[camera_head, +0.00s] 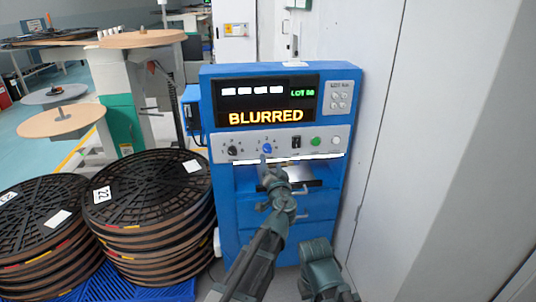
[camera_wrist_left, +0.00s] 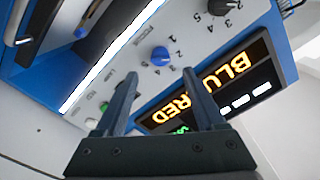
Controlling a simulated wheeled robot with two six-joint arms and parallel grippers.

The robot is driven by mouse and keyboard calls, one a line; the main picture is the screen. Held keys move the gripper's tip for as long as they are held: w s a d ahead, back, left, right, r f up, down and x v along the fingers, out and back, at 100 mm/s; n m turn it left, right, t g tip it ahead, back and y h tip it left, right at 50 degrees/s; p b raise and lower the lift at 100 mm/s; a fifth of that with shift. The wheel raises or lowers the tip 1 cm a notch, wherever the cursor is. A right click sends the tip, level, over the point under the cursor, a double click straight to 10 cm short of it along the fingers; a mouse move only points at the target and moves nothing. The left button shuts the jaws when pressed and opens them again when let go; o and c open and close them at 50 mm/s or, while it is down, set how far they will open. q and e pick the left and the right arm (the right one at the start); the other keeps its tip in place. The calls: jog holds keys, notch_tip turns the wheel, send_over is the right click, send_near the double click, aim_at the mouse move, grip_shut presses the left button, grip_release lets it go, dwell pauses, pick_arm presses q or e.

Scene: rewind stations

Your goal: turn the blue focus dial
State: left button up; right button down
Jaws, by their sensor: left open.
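The blue focus dial (camera_head: 267,148) is on the white control strip of a blue machine, below a display reading BLURRED. In the left wrist view the dial (camera_wrist_left: 160,55) sits just beyond and between the fingertips of my left gripper (camera_wrist_left: 159,75). The fingers are spread, with nothing between them, and look apart from the dial. In the head view my left gripper (camera_head: 265,163) is just below the dial. My right arm shows low in the head view, but its gripper cannot be made out.
A black dial (camera_head: 232,150) is left of the blue one; a black switch (camera_head: 296,142) and a green button (camera_head: 316,141) are to its right. Stacks of black reels (camera_head: 140,190) stand at left. A pale wall (camera_head: 440,150) is close at right.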

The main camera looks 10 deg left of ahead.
aim_at(268, 151)
pick_arm(q)
jog(key=x, duration=0.7)
jog(key=shift+w, duration=0.25)
grip_shut()
